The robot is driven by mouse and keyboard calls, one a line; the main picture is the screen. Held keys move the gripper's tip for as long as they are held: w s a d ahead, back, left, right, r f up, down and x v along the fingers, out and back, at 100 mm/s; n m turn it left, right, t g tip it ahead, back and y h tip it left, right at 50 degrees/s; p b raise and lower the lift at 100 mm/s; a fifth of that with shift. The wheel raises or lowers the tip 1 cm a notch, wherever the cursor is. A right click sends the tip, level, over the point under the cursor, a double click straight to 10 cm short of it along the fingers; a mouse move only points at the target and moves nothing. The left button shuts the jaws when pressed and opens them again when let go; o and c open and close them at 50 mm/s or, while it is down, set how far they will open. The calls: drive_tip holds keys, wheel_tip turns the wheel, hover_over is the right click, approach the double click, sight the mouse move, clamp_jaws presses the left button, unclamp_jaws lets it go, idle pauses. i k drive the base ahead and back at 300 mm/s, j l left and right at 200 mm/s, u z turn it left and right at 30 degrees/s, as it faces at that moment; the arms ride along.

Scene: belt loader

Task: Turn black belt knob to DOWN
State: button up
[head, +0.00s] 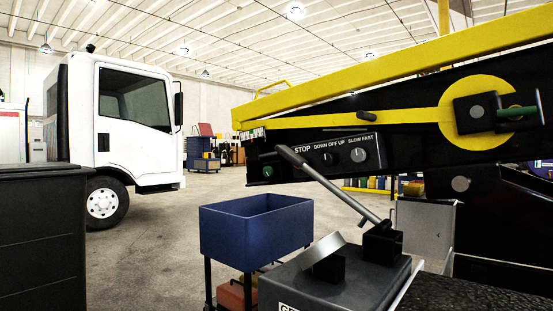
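The black belt knob (328,158) sits on the dark control panel of the belt loader, under the label "DOWN OFF UP". It is small in the head view, and I cannot tell which way it points. A second, greyer round knob (358,155) is just to its right, under "SLOW FAST". The word "STOP" is at the left of the panel; the area below it is partly covered by a grey lever (340,190). My gripper is not in view.
The lever slants up from a dark console (340,288) in front of the panel. A blue bin cart (256,240) stands below left. The loader's yellow boom (400,65) runs above. A white truck (130,110) is parked at left. Open floor lies between truck and cart.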

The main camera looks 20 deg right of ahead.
sight(327, 159)
drive_tip(key=i+j+z, duration=0.1)
drive_tip(key=i+j, duration=0.3)
drive_tip(key=i+j+z, duration=0.1)
drive_tip(key=i+j, duration=0.3)
drive_tip(key=i+j+z, duration=0.1)
drive_tip(key=i+j, duration=0.25)
drive_tip(key=j, duration=0.15)
drive_tip(key=i+j+z, duration=0.1)
drive_tip(key=i+j, duration=0.25)
drive_tip(key=j, duration=0.15)
